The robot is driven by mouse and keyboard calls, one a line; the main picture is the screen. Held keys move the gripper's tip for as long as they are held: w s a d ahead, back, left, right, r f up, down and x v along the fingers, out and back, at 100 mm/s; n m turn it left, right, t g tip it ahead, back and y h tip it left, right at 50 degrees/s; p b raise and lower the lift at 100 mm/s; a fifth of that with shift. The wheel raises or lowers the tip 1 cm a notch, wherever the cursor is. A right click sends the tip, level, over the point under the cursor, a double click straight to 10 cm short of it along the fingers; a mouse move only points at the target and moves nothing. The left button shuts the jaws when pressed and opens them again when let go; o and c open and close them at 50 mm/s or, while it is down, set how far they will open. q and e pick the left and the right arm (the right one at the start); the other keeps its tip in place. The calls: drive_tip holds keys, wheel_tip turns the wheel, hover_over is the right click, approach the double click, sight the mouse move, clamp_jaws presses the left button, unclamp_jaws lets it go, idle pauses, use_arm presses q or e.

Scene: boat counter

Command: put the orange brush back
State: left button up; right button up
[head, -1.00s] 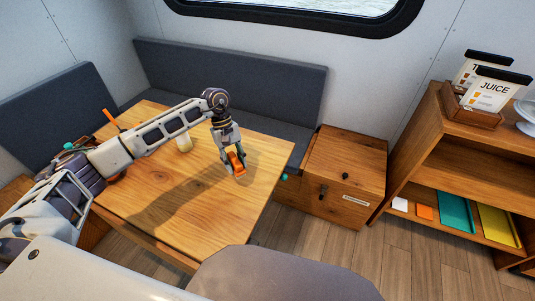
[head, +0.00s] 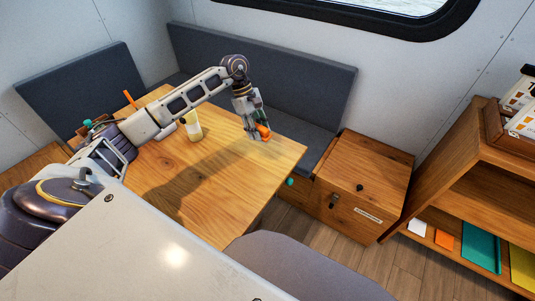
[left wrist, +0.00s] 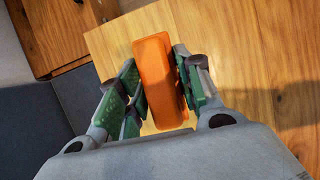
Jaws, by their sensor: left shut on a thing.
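The orange brush (head: 263,131) shows as a small orange block in my left gripper (head: 257,128), near the right far edge of the wooden table (head: 215,205). In the left wrist view the brush (left wrist: 160,75) is a long orange block between the green-padded fingers of the left gripper (left wrist: 158,88), with wood behind it. The gripper is shut on it and points down. I cannot tell whether the brush touches the table. My right gripper is not in view.
A pale jar (head: 192,126) and an upright orange stick (head: 130,99) are on the table's left side. A wooden cabinet (head: 365,178) stands right of the table. A shelf unit (head: 480,185) holds white, orange, teal and yellow flat pieces. The table's front is clear.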

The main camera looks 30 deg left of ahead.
use_arm(q)
drive_tip(key=shift+w+r, duration=0.1)
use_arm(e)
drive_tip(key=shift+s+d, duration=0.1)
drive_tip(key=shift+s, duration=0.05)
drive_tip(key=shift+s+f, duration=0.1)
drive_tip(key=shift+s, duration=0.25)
use_arm(q)
drive_tip(key=shift+f, duration=2.5)
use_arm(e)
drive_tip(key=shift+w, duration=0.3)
use_arm(q)
drive_tip(key=shift+f, duration=2.3)
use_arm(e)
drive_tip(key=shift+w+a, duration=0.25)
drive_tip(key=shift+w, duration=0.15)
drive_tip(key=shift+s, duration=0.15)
use_arm(q)
drive_tip(key=shift+f+b, duration=0.1)
drive_tip(key=shift+b, duration=0.2)
